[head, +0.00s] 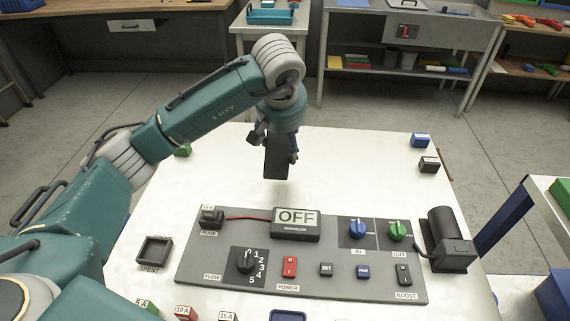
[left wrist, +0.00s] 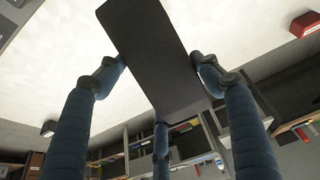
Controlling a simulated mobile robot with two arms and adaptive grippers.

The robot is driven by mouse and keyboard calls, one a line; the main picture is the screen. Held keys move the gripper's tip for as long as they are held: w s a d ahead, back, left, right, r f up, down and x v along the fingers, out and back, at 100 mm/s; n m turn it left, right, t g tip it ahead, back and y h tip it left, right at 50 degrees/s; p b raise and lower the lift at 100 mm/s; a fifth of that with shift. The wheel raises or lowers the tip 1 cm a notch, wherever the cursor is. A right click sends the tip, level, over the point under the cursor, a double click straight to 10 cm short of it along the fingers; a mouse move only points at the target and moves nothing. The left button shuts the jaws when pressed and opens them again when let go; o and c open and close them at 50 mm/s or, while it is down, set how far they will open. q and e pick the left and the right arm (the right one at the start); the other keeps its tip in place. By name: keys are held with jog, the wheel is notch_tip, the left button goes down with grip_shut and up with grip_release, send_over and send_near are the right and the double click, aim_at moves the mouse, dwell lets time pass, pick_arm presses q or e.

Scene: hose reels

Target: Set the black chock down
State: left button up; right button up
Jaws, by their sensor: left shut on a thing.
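The black chock (head: 277,160) is a dark block hanging below my left gripper (head: 278,132), above the white table (head: 330,180) and behind the control panel. My left gripper is shut on it. In the left wrist view the chock (left wrist: 158,55) fills the middle, with blue fingers of the left gripper (left wrist: 160,90) on both sides and one below. Its lower edge looks clear of the table, but the exact gap is hard to tell. My right gripper is not in view.
The grey control panel (head: 190,260) with an OFF display (head: 296,222) stands in front. A black motor-like cylinder (head: 445,235) sits at its right. Small blocks, blue (head: 420,140) and black (head: 429,164), lie at the table's right. The table's back middle is clear.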

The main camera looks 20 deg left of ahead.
pick_arm(q)
jog(key=shift+f+p, duration=0.3)
jog(key=shift+f, duration=3.65)
jog(key=o, duration=1.3)
jog(key=shift+f, duration=0.15)
jog(key=o, duration=0.4)
